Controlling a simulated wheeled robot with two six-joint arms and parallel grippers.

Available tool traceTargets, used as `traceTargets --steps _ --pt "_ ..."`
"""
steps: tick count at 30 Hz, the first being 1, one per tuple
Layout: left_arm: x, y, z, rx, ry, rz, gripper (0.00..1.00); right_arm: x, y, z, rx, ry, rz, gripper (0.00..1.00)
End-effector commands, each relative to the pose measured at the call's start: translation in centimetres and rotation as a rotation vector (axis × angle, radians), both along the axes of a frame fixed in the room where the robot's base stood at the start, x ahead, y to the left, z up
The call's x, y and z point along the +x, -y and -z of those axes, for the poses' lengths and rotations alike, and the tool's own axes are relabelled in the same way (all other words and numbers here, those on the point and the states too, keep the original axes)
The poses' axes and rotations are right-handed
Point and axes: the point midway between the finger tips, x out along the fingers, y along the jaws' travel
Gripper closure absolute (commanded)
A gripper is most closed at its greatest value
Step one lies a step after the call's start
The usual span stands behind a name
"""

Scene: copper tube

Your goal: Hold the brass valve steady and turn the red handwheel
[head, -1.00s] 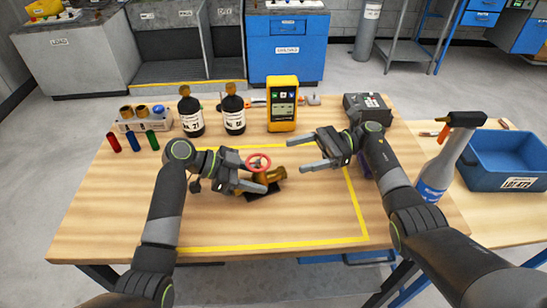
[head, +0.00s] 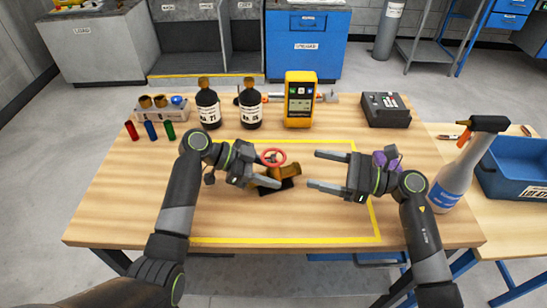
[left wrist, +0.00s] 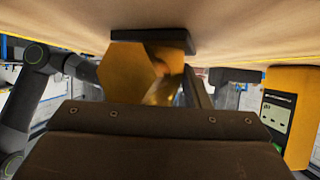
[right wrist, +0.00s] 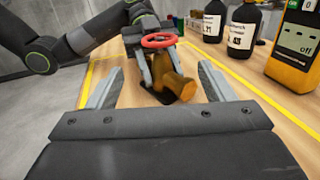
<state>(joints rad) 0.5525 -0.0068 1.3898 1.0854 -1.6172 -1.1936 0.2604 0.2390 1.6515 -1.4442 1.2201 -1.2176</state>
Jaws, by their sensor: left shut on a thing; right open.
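The brass valve (head: 288,171) stands on a small black base (head: 271,188) inside the yellow outline on the table. Its red handwheel (head: 273,157) is on top. My left gripper (head: 267,170) is shut on the valve body from the left. In the right wrist view, the left fingers sit on the valve (right wrist: 178,82) just below the red handwheel (right wrist: 159,40). The valve's brass body (left wrist: 130,72) fills the middle of the left wrist view. My right gripper (head: 313,170) is open and empty, to the right of the valve, with its fingers pointing toward it.
Two dark bottles (head: 250,112) and a yellow meter (head: 299,100) stand behind the valve. A dark box (head: 386,109) is at the back right. A spray bottle (head: 462,170) and a blue bin (head: 520,165) are at the right. The table front is clear.

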Motion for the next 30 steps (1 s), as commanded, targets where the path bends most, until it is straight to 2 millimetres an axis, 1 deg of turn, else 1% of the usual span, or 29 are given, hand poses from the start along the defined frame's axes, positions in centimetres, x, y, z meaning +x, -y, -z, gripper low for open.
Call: traceTargets --steps 5,12,18,24,30 --pt "0.0 0.0 0.0 0.0 0.0 0.001 0.7 0.5 -2.0 -0.1 0.007 0.001 0.0 0.25" --pt "0.0 0.0 0.0 0.0 0.0 0.001 0.7 1.9 -6.7 -0.2 0.007 0.001 -0.002 0.25" --pt "0.0 0.0 0.0 0.0 0.0 0.001 0.7 2.8 -9.8 -0.1 0.005 0.0 -0.001 0.25" --pt "0.0 0.0 0.0 0.0 0.0 0.0 0.7 3.2 -11.2 -0.1 0.002 0.001 -0.001 0.25" --pt "0.0 0.0 0.0 0.0 0.0 0.0 0.7 3.3 -11.3 0.0 0.001 0.001 0.0 0.25"
